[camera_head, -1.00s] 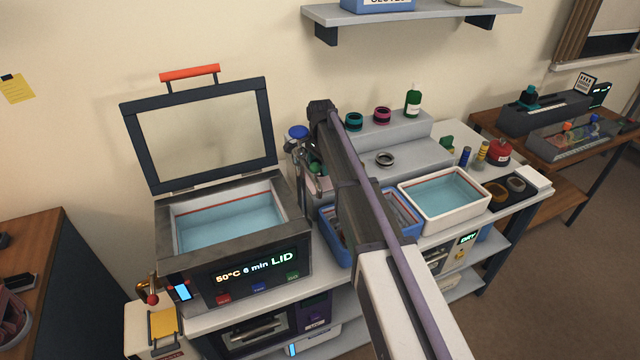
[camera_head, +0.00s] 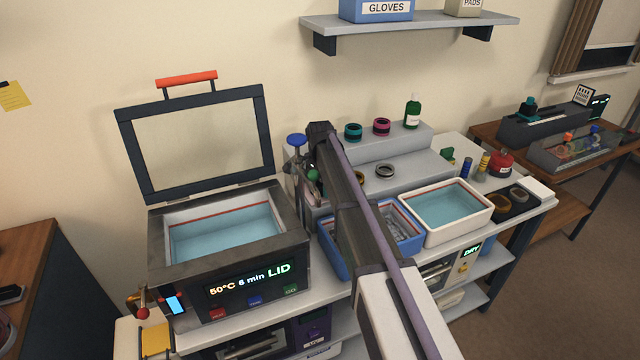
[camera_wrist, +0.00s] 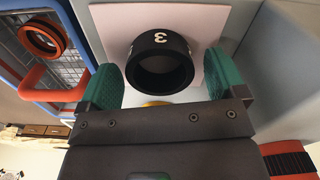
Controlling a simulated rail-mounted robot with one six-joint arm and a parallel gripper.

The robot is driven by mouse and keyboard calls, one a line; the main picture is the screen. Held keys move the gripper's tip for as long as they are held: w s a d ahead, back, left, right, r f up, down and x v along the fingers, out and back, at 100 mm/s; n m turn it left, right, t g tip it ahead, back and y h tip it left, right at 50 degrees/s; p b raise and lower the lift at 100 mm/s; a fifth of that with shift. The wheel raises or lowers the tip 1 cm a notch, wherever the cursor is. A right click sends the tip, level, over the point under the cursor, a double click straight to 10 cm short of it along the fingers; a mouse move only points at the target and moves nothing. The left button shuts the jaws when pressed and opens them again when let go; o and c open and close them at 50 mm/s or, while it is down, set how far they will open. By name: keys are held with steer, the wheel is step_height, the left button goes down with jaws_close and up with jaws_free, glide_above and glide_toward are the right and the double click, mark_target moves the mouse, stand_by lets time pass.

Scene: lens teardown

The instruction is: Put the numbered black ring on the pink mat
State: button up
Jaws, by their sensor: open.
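The black ring (camera_wrist: 160,64) with a white "3" on its side shows in the wrist view. It appears to rest on the pale pink mat (camera_wrist: 110,22), within the mat's visible area. My gripper (camera_wrist: 163,80) is open, with one green finger on each side of the ring. Small gaps show between the fingers and the ring. In the head view my arm hides the ring, the mat and the fingertips.
A blue tub (camera_head: 330,252) with a basket stands beside my arm, left of a white water tub (camera_head: 488,222). An open-lidded bath (camera_head: 160,222) is at left. A grey stepped stand (camera_head: 425,160) holds several rings and a green bottle (camera_head: 412,112).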

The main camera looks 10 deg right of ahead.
step_height(320, 180, up, 12)
steer(key=p, duration=1.2)
steer(key=shift+r, duration=0.25)
steer(key=shift+f, duration=0.1)
